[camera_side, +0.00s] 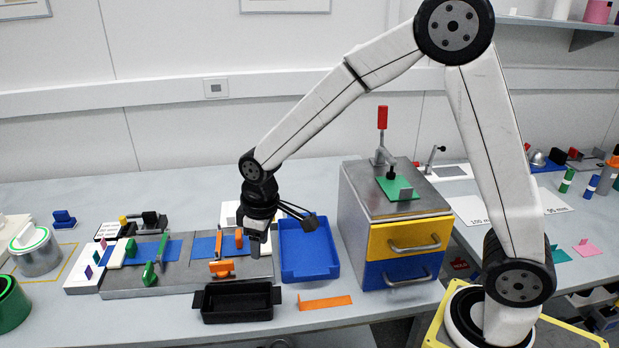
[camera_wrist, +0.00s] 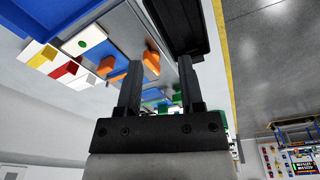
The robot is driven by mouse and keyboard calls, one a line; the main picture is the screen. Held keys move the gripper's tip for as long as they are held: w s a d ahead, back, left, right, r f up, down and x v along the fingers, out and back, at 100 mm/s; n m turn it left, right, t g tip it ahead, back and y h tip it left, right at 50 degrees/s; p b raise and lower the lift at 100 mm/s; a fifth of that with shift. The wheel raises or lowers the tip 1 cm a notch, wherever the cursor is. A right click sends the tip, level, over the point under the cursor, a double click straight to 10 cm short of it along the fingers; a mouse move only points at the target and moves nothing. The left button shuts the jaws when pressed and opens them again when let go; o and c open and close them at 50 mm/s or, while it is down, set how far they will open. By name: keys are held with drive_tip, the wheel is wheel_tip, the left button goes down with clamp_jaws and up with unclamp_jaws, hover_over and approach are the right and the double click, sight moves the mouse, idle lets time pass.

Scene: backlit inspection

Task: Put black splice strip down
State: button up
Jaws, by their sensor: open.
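My gripper (camera_side: 257,243) is low over the right end of the grey fixture, between the orange clamp (camera_side: 222,268) and the blue tray (camera_side: 300,274). In the wrist view my gripper (camera_wrist: 159,68) has its two fingers apart, with no strip visible between them. I cannot pick out the black splice strip in either view. The grey fixture (camera_side: 180,283) carries blue panels (camera_side: 207,246) and upright green and orange pieces. Part of it is hidden behind my gripper.
A black handled tray (camera_side: 237,303) stands in front of the fixture and also shows in the wrist view (camera_wrist: 180,25). An orange bracket (camera_side: 325,302) lies to its right. A cabinet with yellow and blue drawers (camera_side: 405,238) stands right of the blue tray.

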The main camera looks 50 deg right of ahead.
drive_tip(key=s+d+m+t, duration=0.1)
drive_tip(key=s+d+m, duration=0.3)
drive_tip(key=s, duration=0.9)
drive_tip(key=d+f, duration=0.1)
drive_tip(key=d, duration=0.2)
drive_tip(key=shift+m, duration=0.4)
